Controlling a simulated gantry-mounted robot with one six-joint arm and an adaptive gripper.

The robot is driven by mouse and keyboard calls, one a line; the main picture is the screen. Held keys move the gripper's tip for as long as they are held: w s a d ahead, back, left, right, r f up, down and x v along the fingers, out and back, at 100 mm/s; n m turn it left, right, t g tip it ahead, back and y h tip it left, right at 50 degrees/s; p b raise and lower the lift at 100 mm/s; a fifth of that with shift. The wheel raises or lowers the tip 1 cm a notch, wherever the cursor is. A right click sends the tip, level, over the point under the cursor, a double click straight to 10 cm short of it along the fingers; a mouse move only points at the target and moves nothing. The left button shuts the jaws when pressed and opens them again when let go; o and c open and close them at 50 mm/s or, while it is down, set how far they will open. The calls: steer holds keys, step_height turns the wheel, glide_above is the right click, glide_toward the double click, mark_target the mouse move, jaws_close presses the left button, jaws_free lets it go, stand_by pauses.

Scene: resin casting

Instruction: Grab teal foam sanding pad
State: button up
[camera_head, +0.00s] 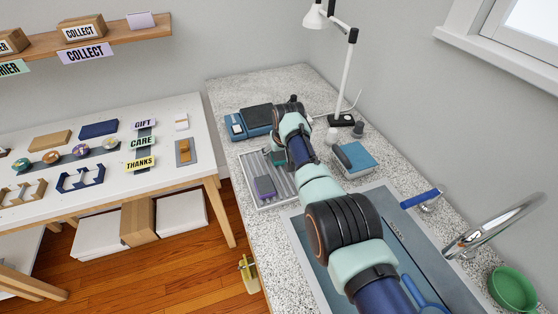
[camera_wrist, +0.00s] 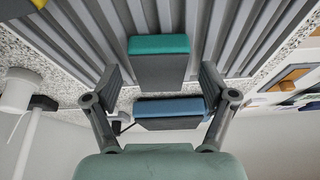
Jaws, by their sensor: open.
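The teal foam sanding pad (camera_wrist: 158,45), a block with a teal top layer and a grey body, lies on the ribbed grey tray (camera_wrist: 230,35) in the wrist view. In the head view a green sliver of it (camera_head: 277,158) shows beside my arm; the rest is hidden. My gripper (camera_wrist: 158,85) is open and empty, its two fingers spread wide. In the wrist view the pad appears above the gap between the fingertips, apart from both. The fingers cannot be made out in the head view.
A purple pad (camera_head: 264,188) lies on the same tray. A blue and dark scale (camera_head: 250,121) stands behind the tray; a blue-topped block (camera_head: 355,158) lies to its right. A lamp (camera_head: 348,80) stands at the back. The sink (camera_head: 310,245) is in front.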

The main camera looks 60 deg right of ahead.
mark_target(279, 154)
steer(key=c, duration=1)
steer(key=shift+r, duration=0.1)
steer(key=shift+c, duration=0.2)
step_height(279, 154, up, 20)
steer(key=p, duration=0.6)
